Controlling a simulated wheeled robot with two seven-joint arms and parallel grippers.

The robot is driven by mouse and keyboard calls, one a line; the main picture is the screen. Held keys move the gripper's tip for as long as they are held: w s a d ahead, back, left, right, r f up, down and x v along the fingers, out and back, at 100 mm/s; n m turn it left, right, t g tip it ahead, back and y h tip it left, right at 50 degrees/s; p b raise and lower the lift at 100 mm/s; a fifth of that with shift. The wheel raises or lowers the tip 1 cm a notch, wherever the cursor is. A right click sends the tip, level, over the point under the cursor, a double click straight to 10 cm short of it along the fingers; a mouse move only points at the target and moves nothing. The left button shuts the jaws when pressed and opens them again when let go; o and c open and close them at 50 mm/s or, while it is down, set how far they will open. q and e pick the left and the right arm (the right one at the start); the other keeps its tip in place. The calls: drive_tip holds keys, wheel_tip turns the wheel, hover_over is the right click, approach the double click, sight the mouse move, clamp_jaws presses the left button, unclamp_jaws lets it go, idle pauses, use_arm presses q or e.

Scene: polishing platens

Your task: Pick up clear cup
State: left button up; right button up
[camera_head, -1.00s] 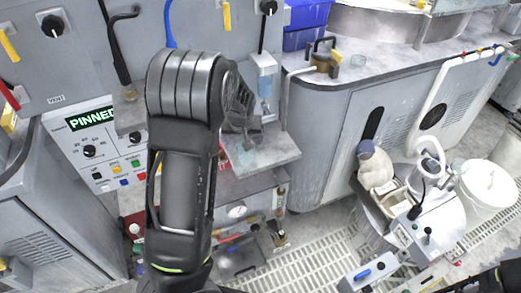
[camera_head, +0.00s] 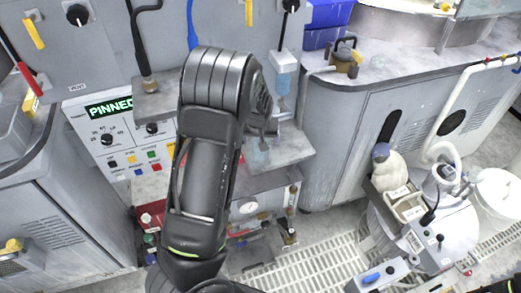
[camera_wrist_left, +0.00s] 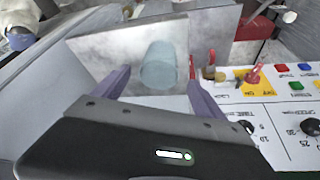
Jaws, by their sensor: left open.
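The clear cup (camera_wrist_left: 160,65), pale bluish and see-through, stands on a grey ledge in the left wrist view. In the head view the cup (camera_head: 257,155) shows faintly on the ledge (camera_head: 292,150), partly hidden by my left arm and gripper. My left gripper (camera_head: 262,132) is at the ledge, close to the cup and mostly behind its own arm. In the left wrist view the left gripper (camera_wrist_left: 162,92) is open, its two fingers apart with the cup between and just beyond them. Contact cannot be told. My right gripper is not in view.
A control panel with a "PINNED" display (camera_head: 109,108) and buttons stands left of my arm. A bottle with blue liquid (camera_head: 285,78) hangs behind the ledge. A grey cabinet (camera_head: 340,130) stands to the right. Red and yellow controls (camera_wrist_left: 255,80) lie right of the cup.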

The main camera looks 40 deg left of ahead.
use_arm(q)
drive_tip(key=x, duration=0.4)
drive_tip(key=shift+w+f+p, duration=0.1)
drive_tip(key=shift+f+p, duration=0.25)
drive_tip(key=shift+d, duration=0.1)
drive_tip(key=shift+c, duration=0.3)
drive_tip(key=c, duration=1.4)
